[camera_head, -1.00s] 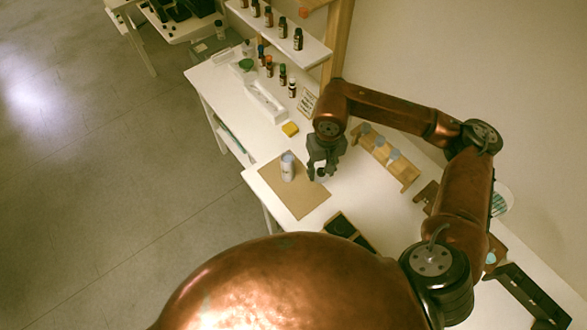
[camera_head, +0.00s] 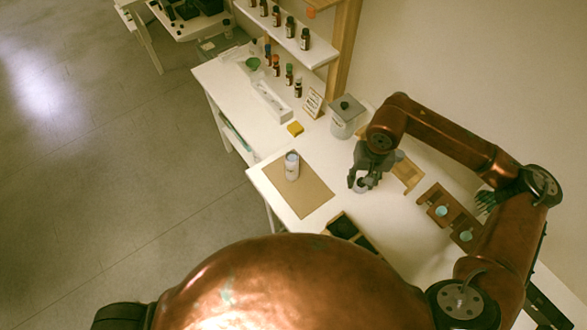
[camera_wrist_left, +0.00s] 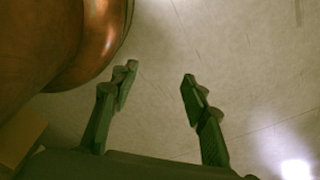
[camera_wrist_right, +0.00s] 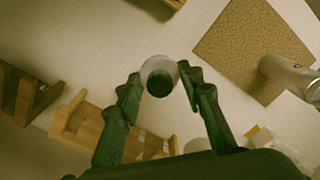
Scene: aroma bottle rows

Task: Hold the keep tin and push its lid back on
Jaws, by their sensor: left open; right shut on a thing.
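A white cylindrical container (camera_head: 292,167), which looks like the tin, stands upright on a brown mat (camera_head: 312,198). Its top is bluish grey; I cannot tell whether it is open. It also shows at the right of the right wrist view (camera_wrist_right: 290,76). My right gripper (camera_head: 364,180) is over the table right of the mat, shut on a small pale round piece (camera_wrist_right: 156,68) with a dark centre. This may be the lid, but I cannot be sure. My left gripper (camera_wrist_left: 158,82) is open and empty above the floor, outside the head view.
A grey canister (camera_head: 345,125) with a dark knob stands behind my right gripper. A wooden rack (camera_head: 408,174) is right of it, and a brown holder (camera_head: 443,205) further right. A dark tray (camera_head: 343,227) lies near the front edge.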

